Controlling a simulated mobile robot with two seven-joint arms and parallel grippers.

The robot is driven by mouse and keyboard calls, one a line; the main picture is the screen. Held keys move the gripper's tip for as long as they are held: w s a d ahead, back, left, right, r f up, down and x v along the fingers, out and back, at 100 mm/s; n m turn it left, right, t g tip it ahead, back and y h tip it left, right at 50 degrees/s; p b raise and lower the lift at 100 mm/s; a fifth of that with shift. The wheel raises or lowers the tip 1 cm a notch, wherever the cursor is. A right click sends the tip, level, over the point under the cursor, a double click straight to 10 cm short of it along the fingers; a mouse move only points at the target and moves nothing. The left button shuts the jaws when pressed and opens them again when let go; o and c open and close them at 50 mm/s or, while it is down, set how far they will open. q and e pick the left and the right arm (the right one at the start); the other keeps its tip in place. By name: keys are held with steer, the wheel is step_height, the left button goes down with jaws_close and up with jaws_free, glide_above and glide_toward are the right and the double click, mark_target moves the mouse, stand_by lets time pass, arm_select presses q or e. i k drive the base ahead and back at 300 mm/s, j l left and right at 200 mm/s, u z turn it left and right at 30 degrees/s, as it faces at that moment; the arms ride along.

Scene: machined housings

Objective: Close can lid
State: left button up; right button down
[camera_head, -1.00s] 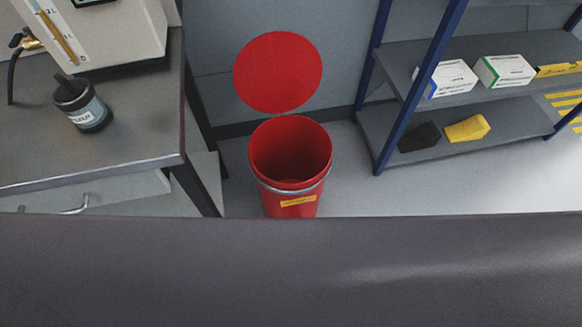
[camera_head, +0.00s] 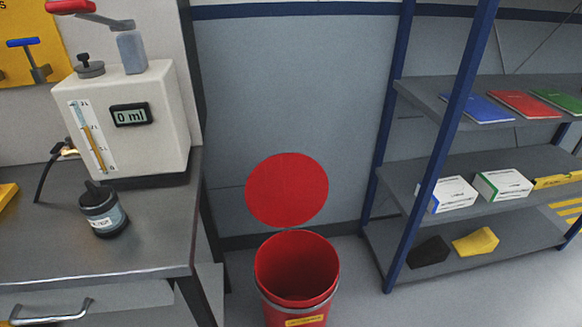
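The red can (camera_head: 297,285) stands on the floor at the lower middle of the head view, between the workbench and the shelf. Its mouth is open and its inside looks empty as far as I can see. A yellow label is on its front, and its bottom is cut off by the frame edge. The round red lid (camera_head: 287,190) stands raised above the can's back rim, in front of the grey wall. Neither of my grippers shows in the head view.
The workbench (camera_head: 120,245) at left carries a white machine (camera_head: 125,125) and a dark bottle (camera_head: 103,210). A blue-framed shelf (camera_head: 410,195) at right holds boxes, books and two wedge-shaped blocks. Some floor is free right of the can.

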mark_target(285, 190)
steer(key=k+j+u, duration=0.1)
steer(key=k+u, duration=0.25)
steer(key=k, duration=0.2)
steer(key=l+u, duration=0.1)
steer(key=u, duration=2.35)
steer(key=k+l, duration=0.2)
steer(key=l, duration=0.25)
steer(key=k+l, duration=0.25)
steer(key=l, duration=0.15)
steer(key=k+l, duration=0.2)
steer(key=l, duration=0.25)
steer(key=k+l, duration=0.2)
steer(key=l, duration=0.2)
steer(key=k+l, duration=0.2)
steer(key=l, duration=0.25)
steer(key=u, duration=0.05)
